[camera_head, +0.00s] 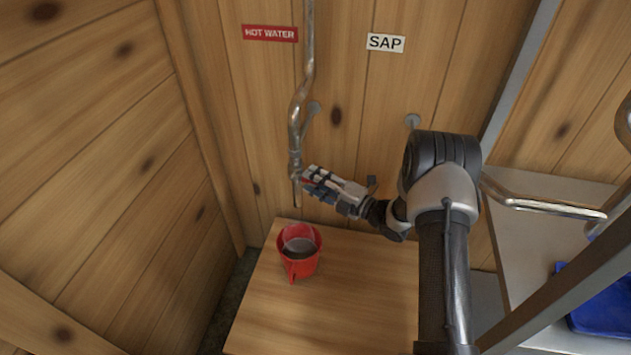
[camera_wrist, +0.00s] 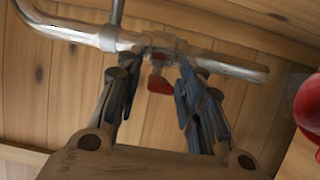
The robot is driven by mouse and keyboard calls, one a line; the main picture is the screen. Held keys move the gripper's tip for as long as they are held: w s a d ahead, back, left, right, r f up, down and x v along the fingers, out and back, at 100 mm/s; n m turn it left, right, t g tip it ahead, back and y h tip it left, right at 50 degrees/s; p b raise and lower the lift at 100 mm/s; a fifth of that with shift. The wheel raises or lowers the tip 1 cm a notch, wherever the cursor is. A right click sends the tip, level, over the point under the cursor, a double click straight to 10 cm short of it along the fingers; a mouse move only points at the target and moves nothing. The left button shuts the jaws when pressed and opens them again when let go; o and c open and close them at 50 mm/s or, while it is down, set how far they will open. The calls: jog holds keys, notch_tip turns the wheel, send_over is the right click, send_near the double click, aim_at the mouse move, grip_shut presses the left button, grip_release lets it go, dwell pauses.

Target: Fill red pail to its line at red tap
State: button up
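The red pail (camera_head: 313,264) stands upright on the wooden bench below the spout. Its inside is grey above and dark below; I cannot tell the liquid level or make out its line. Part of the pail shows at the right edge of the wrist view (camera_wrist: 309,105). The tap is on a metal pipe (camera_head: 296,160) under the hot water sign. Its red handle (camera_wrist: 159,84) lies between my fingers in the wrist view, with gaps on both sides. My gripper (camera_head: 309,178) is open beside the tap, and it also shows in the wrist view (camera_wrist: 156,72). No stream is clearly visible.
A red "HOT WATER" sign (camera_head: 270,33) and a white "SAP" sign (camera_head: 385,43) hang on the plank wall. The wooden bench (camera_head: 350,310) is clear around the pail. A metal rail (camera_head: 545,206) and a blue object (camera_head: 605,305) are at right.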

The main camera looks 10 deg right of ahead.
jog(key=shift+d, duration=0.1)
jog(key=v, duration=0.7)
jog(key=shift+s, duration=0.2)
jog(key=shift+d, duration=0.1)
dwell(0.4)
